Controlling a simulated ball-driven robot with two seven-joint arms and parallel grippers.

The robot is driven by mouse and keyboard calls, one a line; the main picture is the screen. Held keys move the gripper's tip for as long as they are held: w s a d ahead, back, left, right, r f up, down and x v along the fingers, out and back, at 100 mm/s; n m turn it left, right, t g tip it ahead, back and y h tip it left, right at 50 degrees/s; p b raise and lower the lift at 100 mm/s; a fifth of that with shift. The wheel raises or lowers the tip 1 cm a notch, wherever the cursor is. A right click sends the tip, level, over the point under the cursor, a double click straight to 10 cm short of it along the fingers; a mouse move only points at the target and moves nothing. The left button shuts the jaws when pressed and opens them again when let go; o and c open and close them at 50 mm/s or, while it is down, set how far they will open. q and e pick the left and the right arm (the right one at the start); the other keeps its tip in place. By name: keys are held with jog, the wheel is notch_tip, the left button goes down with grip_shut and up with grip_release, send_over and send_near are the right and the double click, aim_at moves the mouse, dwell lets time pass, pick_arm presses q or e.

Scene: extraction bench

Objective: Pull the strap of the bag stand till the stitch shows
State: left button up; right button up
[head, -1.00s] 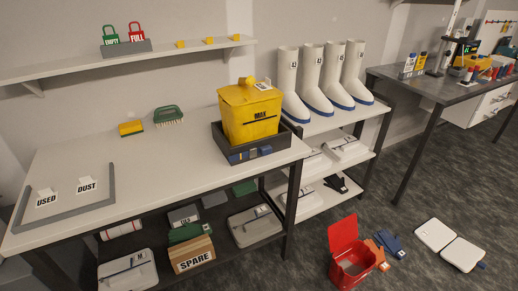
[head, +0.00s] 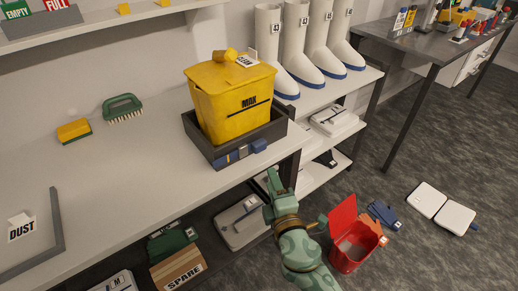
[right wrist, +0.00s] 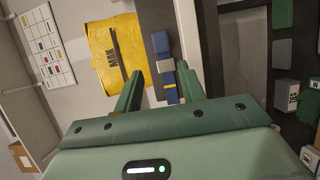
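The bag stand (head: 205,147) is a dark open box on the front right of the white bench, with a yellow bag (head: 228,105) marked MAX upright in it. Its blue strap (head: 240,153) lies along the front face. My right gripper (head: 273,180) is just in front of the stand, to the right of the strap. In the right wrist view the gripper (right wrist: 160,70) is open, its fingers apart and the strap seen between them, apparently not gripped. My left gripper is out of view.
White boots (head: 305,60) stand on the rack to the right. A red open bin (head: 352,245) is on the floor beside my right arm. A green brush (head: 123,108) and a sponge (head: 74,130) lie at the bench's back. The bench's middle is clear.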

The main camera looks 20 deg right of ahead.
aim_at(260, 149)
jog(key=w, duration=1.2)
jog(key=shift+w+d+f, duration=0.1)
jog(key=shift+d+f, duration=0.05)
jog(key=shift+d, duration=0.15)
